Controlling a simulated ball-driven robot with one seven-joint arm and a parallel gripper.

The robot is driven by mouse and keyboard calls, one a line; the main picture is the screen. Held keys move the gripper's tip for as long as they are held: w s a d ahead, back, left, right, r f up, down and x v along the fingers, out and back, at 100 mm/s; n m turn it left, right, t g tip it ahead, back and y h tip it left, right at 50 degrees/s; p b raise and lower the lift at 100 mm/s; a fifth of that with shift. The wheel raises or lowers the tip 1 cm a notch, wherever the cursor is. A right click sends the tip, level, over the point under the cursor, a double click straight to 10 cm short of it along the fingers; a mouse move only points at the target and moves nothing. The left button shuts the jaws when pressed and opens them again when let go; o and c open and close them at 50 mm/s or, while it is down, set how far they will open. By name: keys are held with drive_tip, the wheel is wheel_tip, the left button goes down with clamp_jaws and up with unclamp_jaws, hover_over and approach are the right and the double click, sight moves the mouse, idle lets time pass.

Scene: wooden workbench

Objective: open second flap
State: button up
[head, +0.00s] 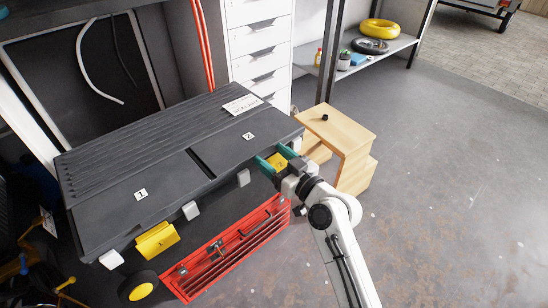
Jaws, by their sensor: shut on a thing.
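The dark grey bench lid has two flaps. The flap marked 1 (120,205) is on the left and the flap marked 2 (235,150) is on the right. Both lie flat. A yellow handle (281,163) is at the right front edge of the second flap. My gripper (275,158) has teal fingers on either side of this handle and is shut on it. The gripper hides part of the handle and the edge behind it. Another yellow handle (157,241) hangs at the front edge below the first flap.
A label plate (243,104) lies at the back of the lid. A red toolbox (225,252) stands below the front edge. A wooden step stool (345,140) with a small black object is close to the right of my gripper. The floor at right is clear.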

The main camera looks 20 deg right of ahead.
drive_tip(key=c, duration=0.8)
drive_tip(key=shift+r, duration=0.1)
drive_tip(key=shift+r, duration=0.1)
